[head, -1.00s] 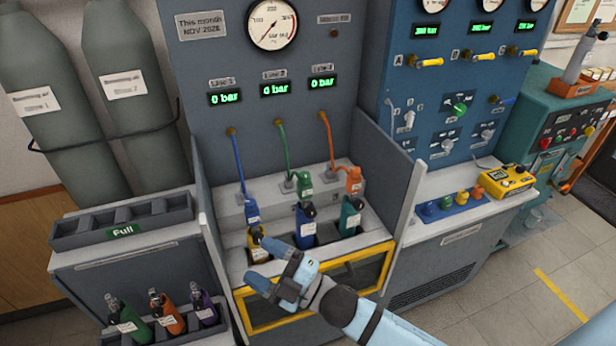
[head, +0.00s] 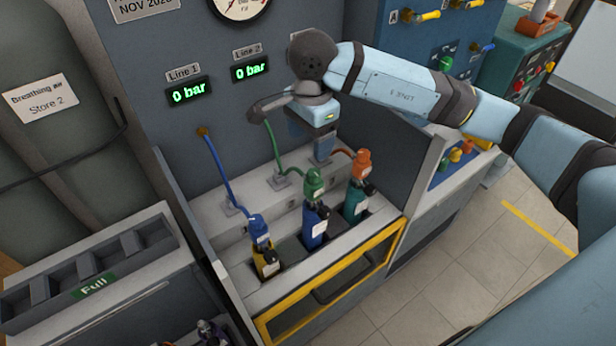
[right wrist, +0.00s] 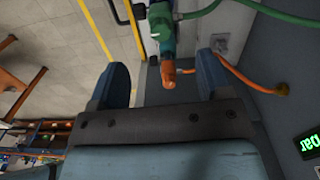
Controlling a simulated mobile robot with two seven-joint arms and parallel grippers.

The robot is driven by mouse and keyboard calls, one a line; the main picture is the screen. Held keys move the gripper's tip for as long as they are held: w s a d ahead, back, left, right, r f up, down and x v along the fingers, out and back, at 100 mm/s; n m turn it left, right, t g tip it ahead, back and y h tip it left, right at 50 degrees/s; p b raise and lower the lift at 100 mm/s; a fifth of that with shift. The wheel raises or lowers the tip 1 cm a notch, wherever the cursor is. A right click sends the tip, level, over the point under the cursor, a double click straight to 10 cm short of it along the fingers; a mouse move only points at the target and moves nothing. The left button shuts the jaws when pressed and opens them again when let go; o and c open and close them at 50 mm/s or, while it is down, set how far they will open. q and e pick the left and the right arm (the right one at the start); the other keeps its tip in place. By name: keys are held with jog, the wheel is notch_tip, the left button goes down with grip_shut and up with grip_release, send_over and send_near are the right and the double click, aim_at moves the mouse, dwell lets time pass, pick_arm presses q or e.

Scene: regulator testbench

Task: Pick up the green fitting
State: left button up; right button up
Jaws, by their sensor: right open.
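The green fitting (head: 313,184) sits on top of the blue bottle (head: 313,228) in the middle slot of the bench, with a green hose running up to the panel. It also shows at the top of the right wrist view (right wrist: 160,22). My right gripper (head: 323,152) points down above the bench, behind the green and orange fittings, and is open and empty. In the right wrist view its two fingers stand apart, with the orange fitting (right wrist: 168,72) showing beyond the gap. My left gripper is not in view.
The blue fitting (head: 258,230) is on the yellow bottle (head: 267,263) at left. The orange fitting (head: 362,164) is on the teal bottle (head: 355,202) at right. Grey side walls (head: 388,175) flank the bench. The "Full" rack (head: 140,222) stands at left.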

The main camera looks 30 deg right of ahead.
aim_at(314, 182)
jog(key=f, duration=0.2)
jog(key=f+p, duration=0.1)
jog(key=f, duration=0.1)
jog(key=d+f, duration=0.1)
jog(key=f, duration=0.2)
jog(key=shift+f+p, duration=0.1)
jog(key=shift+p, duration=0.2)
jog(key=shift+f, duration=0.5)
jog(key=shift+f+p, duration=0.4)
notch_tip(314, 182, down, 4)
jog(key=shift+d+r+p, duration=0.1)
jog(key=shift+r+p, duration=0.1)
jog(key=shift+p, duration=0.45)
jog(key=shift+f, duration=0.4)
jog(key=shift+c, duration=0.4)
jog(key=c, duration=1.1)
